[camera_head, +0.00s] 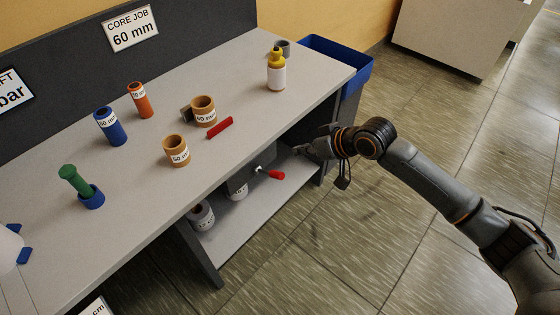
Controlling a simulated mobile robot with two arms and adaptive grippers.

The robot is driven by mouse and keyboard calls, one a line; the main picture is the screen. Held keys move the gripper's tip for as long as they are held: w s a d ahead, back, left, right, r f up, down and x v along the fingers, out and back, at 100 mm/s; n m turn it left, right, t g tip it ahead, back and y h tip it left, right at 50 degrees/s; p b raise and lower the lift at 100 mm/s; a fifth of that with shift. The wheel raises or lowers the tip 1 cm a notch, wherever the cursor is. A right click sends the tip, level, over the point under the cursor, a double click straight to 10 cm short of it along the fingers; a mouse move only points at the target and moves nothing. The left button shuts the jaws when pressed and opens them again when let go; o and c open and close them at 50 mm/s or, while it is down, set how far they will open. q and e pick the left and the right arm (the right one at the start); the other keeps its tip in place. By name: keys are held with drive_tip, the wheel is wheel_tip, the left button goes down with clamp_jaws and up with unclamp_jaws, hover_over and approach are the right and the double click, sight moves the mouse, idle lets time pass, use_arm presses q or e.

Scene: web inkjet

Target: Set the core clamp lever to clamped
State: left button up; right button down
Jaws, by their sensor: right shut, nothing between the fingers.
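A lever with a red grip (276,174) on a thin metal rod sticks out to the right from a grey box (237,184) under the front edge of the bench top. No label on it can be read, so I cannot tell if it is the core clamp lever or how it is set. A loose-looking red bar (220,128) lies on the bench top. My right gripper (300,150) is shut and empty, beside the bench's front edge, above and to the right of the red grip and apart from it. My left gripper is out of view.
The bench top (225,75) holds a yellow-capped bottle (277,72), tan "50 mm" (176,151) and "60 mm" (203,110) cores, and blue and orange cylinders. White rolls (201,216) stand on the lower shelf. A blue bin (345,62) adjoins the right end. The floor in front is clear.

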drive_tip(key=shift+s+a+r+n, duration=0.2)
drive_tip(key=shift+s+r, duration=0.1)
drive_tip(key=shift+r, duration=0.2)
drive_tip(key=shift+s+a+r+n, duration=0.15)
drive_tip(key=shift+s+r, duration=0.1)
drive_tip(key=shift+r, duration=0.25)
drive_tip(key=p, duration=0.2)
hover_over(268, 172)
drive_tip(key=d, duration=0.3)
wheel_tip(268, 172, down, 6)
drive_tip(key=f, duration=0.1)
drive_tip(key=s+f, duration=0.1)
drive_tip(key=f, duration=0.1)
drive_tip(key=shift+s+d+f+p, duration=0.1)
drive_tip(key=shift+s+d+p, duration=0.05)
drive_tip(key=shift+s+p, duration=0.15)
drive_tip(key=shift+s+d+f, duration=0.15)
drive_tip(key=shift+s+f, duration=0.15)
drive_tip(key=shift+f, duration=0.25)
